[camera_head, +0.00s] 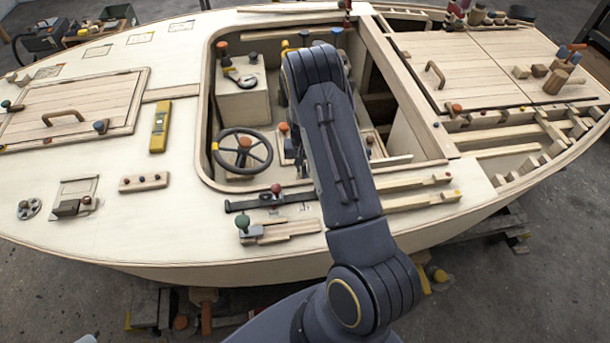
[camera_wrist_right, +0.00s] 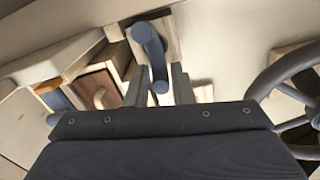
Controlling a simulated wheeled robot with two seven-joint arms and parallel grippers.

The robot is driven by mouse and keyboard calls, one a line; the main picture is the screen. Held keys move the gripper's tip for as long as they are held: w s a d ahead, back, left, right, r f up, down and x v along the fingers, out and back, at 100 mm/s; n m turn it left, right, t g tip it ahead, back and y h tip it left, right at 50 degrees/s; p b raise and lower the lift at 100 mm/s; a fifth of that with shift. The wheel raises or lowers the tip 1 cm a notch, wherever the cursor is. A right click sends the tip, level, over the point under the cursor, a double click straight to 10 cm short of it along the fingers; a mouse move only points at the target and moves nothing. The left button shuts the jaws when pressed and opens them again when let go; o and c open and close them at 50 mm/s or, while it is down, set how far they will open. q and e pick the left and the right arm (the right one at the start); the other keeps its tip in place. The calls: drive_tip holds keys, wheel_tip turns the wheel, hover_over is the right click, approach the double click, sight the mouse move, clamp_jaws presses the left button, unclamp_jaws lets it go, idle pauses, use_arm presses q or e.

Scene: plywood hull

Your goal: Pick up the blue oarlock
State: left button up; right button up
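In the right wrist view the blue oarlock (camera_wrist_right: 149,45) stands out from a pale wooden block, its rounded near end pointing toward my gripper. My right gripper (camera_wrist_right: 158,76) has its two fingers apart, one on each side of the oarlock's near end, with gaps showing. I cannot tell how deep the oarlock sits between them. In the head view my right arm reaches over the cockpit and hides most of the gripper; a bluish part that may be the oarlock (camera_head: 289,146) shows beside the arm. My left gripper is not in view.
The steering wheel (camera_head: 242,151) is close beside my right gripper and also shows in the wrist view (camera_wrist_right: 292,88). The cockpit rim (camera_head: 207,110) surrounds this area. A yellow level (camera_head: 160,126) and a wooden strip with knobs (camera_head: 144,182) lie on the deck.

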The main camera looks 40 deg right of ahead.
clamp_jaws()
